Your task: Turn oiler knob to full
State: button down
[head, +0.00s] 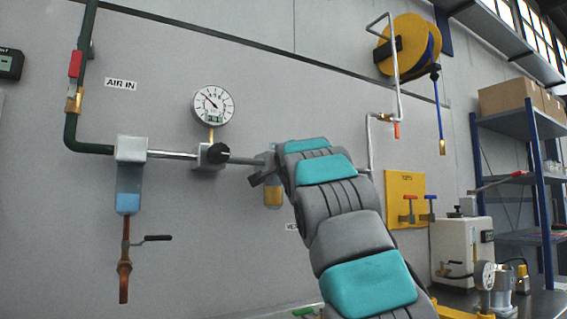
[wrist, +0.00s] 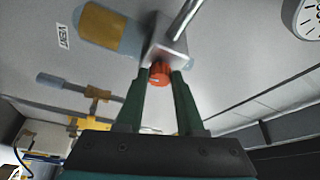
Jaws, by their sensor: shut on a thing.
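The oiler shows in the head view as a bowl of amber oil (head: 273,195), partly hidden behind my arm. In the wrist view the oiler's grey metal block (wrist: 165,48) and its amber bowl (wrist: 108,30) appear tilted. The orange-red oiler knob (wrist: 160,73) sticks out from the block. My gripper (wrist: 159,82) has one dark green finger on each side of the knob and is shut on it. Any scale or mark for full cannot be made out. In the head view my arm hides the knob.
A pressure gauge (head: 213,105), a black regulator knob (head: 218,153) and a blue-bowled filter (head: 129,190) sit left of the oiler on the same pipe line. A hose reel (head: 408,45) hangs upper right. A yellow panel (head: 405,190) with small levers is right of my arm.

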jog(key=shift+f, duration=0.1)
dwell(0.5)
jog(key=c, duration=0.5)
grip_release()
jog(key=shift+c, duration=0.2)
jog(key=shift+s, duration=0.1)
jog(key=b+v, duration=0.5)
jog(key=v, duration=0.2)
jog(key=shift+s, duration=0.3)
jog(key=shift+d, duration=0.1)
